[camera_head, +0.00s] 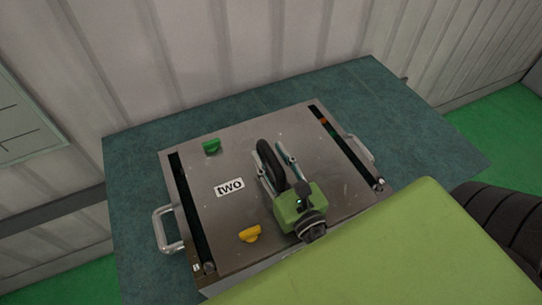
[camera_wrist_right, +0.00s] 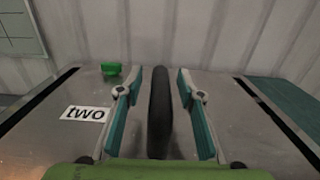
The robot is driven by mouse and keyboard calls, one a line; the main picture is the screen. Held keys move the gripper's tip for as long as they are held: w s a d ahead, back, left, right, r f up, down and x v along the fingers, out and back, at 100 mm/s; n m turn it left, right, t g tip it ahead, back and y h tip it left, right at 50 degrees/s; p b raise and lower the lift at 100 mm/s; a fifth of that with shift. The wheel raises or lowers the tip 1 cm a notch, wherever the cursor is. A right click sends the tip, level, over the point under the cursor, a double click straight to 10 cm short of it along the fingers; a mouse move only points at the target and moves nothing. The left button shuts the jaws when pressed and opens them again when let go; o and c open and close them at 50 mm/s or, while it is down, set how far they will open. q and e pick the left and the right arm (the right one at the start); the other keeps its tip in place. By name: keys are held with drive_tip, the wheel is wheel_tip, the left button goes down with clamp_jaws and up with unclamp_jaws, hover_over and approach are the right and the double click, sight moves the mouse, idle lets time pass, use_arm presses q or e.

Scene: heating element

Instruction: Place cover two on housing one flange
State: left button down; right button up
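Cover two (camera_head: 230,215) is a flat grey metal plate with a white "two" label. It lies on the teal table, in a metal frame with side handles. An upright black handle (camera_head: 268,158) stands in its middle. A green knob (camera_head: 211,146) and a yellow knob (camera_head: 249,234) sit on the plate. My right gripper (camera_head: 275,165) is open, its fingers on either side of the black handle. In the right wrist view, gaps show between the handle (camera_wrist_right: 160,110) and both fingers. Housing one and its flange are not in view. My left gripper is not in view.
The teal table (camera_head: 140,190) has bare room around the frame. A metal side handle (camera_head: 167,229) sticks out at left and another (camera_head: 358,149) at right. A ribbed wall (camera_head: 200,50) stands close behind. The floor (camera_head: 515,135) is green.

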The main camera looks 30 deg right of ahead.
sight(283, 180)
drive_tip(key=shift+s+f+b, duration=0.2)
drive_tip(key=shift+s+b, duration=0.3)
drive_tip(key=shift+s, duration=0.05)
drive_tip(key=s+b, duration=0.1)
drive_tip(key=s, duration=0.2)
drive_tip(key=s+b, duration=0.2)
drive_tip(key=s, duration=0.1)
drive_tip(key=s+b, duration=0.2)
drive_tip(key=s, duration=0.1)
drive_tip(key=shift+s+a, duration=0.35)
drive_tip(key=shift+s, duration=0.05)
drive_tip(key=shift+s+r+b, duration=0.25)
drive_tip(key=shift+s+b, duration=0.05)
drive_tip(key=shift+s, duration=0.25)
